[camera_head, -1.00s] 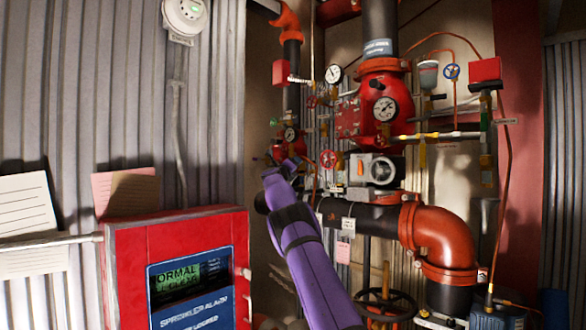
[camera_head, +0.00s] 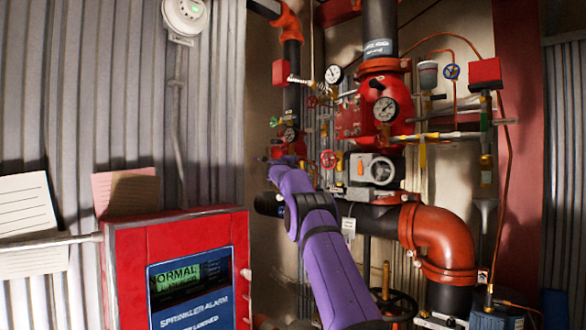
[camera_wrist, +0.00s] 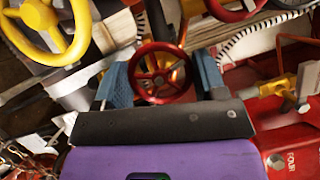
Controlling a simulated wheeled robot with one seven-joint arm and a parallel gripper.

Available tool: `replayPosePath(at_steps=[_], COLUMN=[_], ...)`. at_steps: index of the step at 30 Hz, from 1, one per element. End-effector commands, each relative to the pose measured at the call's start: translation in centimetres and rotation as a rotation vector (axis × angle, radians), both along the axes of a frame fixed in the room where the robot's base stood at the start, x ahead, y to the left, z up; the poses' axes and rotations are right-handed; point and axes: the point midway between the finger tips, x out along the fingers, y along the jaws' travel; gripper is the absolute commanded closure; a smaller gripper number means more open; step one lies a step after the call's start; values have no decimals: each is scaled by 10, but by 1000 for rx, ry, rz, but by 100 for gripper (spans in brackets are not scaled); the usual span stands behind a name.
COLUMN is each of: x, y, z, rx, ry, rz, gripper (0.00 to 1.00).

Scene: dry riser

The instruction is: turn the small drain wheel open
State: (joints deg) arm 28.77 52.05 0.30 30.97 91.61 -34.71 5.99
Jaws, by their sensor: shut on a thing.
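A small red spoked wheel (camera_wrist: 150,82) sits in the middle of the wrist view. My gripper (camera_wrist: 160,64) has one blue-grey finger on each side of it and is shut on this wheel. The finger tips are partly hidden behind the rim. In the head view my gripper (camera_head: 282,160) is at the pipework left of the red valve body, and my purple arm hides much of it. I cannot tell the held wheel apart there.
A yellow wheel (camera_wrist: 76,42) is close by on the left in the wrist view. Another red wheel (camera_head: 329,159) and gauges (camera_head: 385,108) are right of my gripper. A red alarm panel (camera_head: 125,270) stands at the lower left. A large orange elbow pipe (camera_head: 440,238) is at the right.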

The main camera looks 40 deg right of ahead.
Motion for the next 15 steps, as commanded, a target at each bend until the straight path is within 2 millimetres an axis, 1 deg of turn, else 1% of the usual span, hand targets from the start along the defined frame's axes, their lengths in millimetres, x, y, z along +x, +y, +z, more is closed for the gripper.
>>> replayPosePath(at_steps=[6, 15], x=[0, 0], y=[-1, -1], z=[-1, -1], rx=[-9, -21], ry=[157, 305], rz=[0, 0], gripper=[59, 59])
